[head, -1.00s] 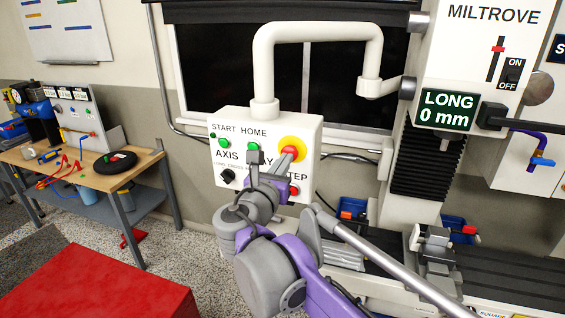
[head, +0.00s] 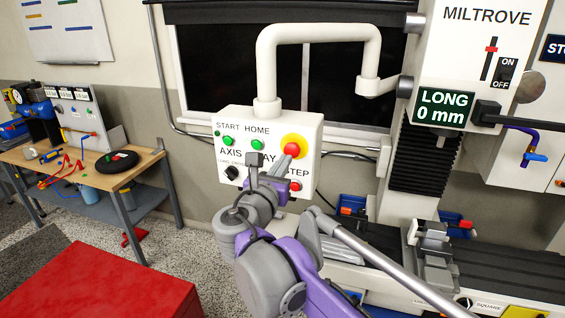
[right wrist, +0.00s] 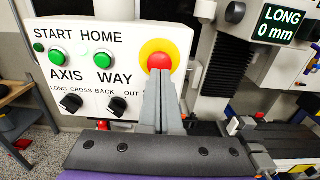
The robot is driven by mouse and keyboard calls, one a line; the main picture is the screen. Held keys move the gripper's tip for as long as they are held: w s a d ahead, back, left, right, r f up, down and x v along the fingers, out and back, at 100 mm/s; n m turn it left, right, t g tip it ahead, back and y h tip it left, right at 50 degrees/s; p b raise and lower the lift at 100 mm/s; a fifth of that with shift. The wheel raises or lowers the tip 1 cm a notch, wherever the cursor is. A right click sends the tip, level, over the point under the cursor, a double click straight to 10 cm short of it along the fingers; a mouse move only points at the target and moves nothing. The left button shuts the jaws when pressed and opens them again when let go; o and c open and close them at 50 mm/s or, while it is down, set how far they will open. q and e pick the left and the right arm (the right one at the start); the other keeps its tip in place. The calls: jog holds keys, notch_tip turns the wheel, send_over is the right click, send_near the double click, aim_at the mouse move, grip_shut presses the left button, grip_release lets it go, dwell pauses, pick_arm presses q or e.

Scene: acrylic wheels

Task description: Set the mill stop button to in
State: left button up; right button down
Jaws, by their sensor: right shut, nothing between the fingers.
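The mill stop button (head: 292,146) is a red mushroom head on a round yellow plate, at the upper right of the white control panel (head: 222,188). In the right wrist view the red head (right wrist: 159,61) shows just above my fingertips. My right gripper (head: 282,161) is in front of the panel, its fingers pointing at the button. In the right wrist view the two grey fingers (right wrist: 159,76) are together and empty, with their tips overlapping the lower edge of the red head. I cannot tell whether they touch it. My left gripper is not in view.
Green START (right wrist: 56,55) and HOME (right wrist: 103,60) buttons and black knobs (right wrist: 71,103) sit left of the stop button. A small red STEP button (head: 294,186) is below it. The mill column (head: 424,150) stands to the right; a workbench (head: 100,170) is at left.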

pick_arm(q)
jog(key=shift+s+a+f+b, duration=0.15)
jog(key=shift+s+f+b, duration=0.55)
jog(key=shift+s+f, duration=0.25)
pick_arm(e)
jog(key=v, duration=1.1)
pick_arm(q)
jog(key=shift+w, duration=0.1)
pick_arm(e)
jog(key=shift+f, duration=0.15)
jog(key=s+d+f+m+g, duration=0.4)
jog(key=d+f+m, duration=0.45)
jog(key=f, duration=0.25)
jog(key=s+d+f+m+g, duration=0.45)
jog(key=d+f+m, duration=0.35)
jog(key=d+f, duration=0.25)
jog(key=s+d+f+m+g+y, duration=0.1)
jog(key=s+f+m+g+y, duration=0.2)
jog(key=s+f+m, duration=0.8)
notch_tip(320, 180, down, 3)
jog(key=m+y, duration=0.2)
jog(key=m, duration=0.3)
jog(key=shift+s+f+y, duration=0.15)
jog(key=shift+s+y, duration=0.05)
jog(key=shift+y, duration=0.1)
